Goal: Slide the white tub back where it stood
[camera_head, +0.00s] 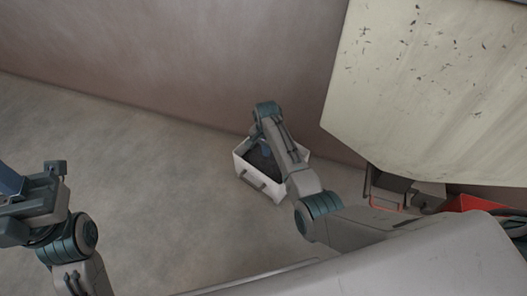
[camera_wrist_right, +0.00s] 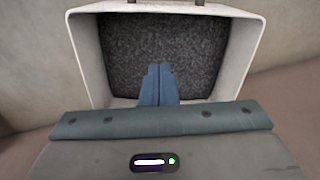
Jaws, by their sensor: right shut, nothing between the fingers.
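The white tub (camera_head: 246,177) stands on the floor close to the wall and holds a dark grainy fill. In the right wrist view the tub's white wall (camera_wrist_right: 248,48) frames the dark fill. My right gripper (camera_wrist_right: 158,70) is shut and empty, its two blue fingers together over the tub's opening. In the head view this gripper (camera_head: 265,147) is mostly hidden behind its own arm, which crosses the tub. I cannot tell if the fingers touch the tub or its fill. My left gripper (camera_head: 12,184) is at the left edge, partly cut off, far from the tub.
The brownish wall (camera_head: 180,60) runs behind the tub. A large pale, speckled panel (camera_head: 430,80) overhangs at the upper right. A red part (camera_head: 480,203) lies below it at the right. The floor (camera_head: 150,160) left of the tub is clear.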

